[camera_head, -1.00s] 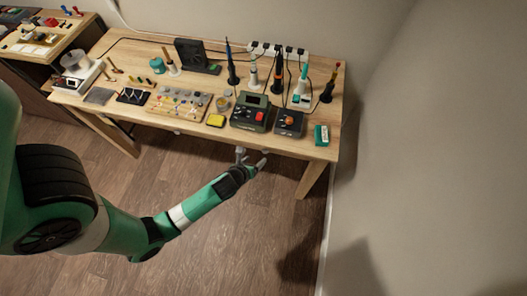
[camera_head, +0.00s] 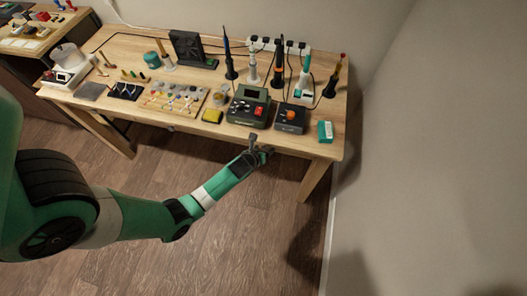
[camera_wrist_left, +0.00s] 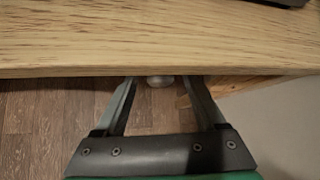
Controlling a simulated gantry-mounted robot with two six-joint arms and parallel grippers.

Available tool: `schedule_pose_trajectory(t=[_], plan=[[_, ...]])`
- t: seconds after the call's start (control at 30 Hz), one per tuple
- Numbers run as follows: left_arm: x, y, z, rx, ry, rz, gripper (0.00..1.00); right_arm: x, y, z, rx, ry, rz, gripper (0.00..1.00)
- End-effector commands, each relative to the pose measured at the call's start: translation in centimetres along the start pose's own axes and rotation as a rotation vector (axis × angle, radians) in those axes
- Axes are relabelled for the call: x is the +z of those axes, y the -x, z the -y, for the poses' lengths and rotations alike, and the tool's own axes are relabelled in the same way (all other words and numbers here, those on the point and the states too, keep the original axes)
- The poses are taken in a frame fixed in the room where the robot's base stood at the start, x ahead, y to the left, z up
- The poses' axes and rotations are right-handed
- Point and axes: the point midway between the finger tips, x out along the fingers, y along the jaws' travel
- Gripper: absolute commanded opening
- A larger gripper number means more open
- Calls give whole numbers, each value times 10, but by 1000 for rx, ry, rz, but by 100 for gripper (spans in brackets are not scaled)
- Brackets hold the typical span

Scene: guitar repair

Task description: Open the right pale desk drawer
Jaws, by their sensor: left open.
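A round silver knob (camera_wrist_left: 160,81) shows just under the front edge of the wooden desk (camera_wrist_left: 160,60) in the left wrist view. The drawer front itself is hidden beneath the desktop, so I cannot tell its position. My left gripper (camera_head: 262,148) is at the desk's front edge, below the right half of the top, in the head view. In the left wrist view this gripper (camera_wrist_left: 160,88) is open, with one finger on each side of the knob. I cannot tell whether either finger touches it. My right gripper is not in view.
The desktop holds a dark green device (camera_head: 249,105), a black box with an orange knob (camera_head: 291,118), a teal box (camera_head: 325,131) and several upright tools. A desk leg (camera_head: 313,181) stands to the right of my gripper. The floor (camera_head: 255,230) in front is clear.

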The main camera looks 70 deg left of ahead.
Motion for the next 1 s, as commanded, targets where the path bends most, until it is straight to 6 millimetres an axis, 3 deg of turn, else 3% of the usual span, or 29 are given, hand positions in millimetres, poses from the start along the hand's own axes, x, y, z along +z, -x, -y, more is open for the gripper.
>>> schedule_pose_trajectory(t=[0.2,0.6,1.0], plan=[[0,0,0,0,0,0,70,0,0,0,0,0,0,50],[0,0,0,0,0,0,0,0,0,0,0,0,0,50],[0,0,0,-1,0,0,0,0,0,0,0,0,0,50]])
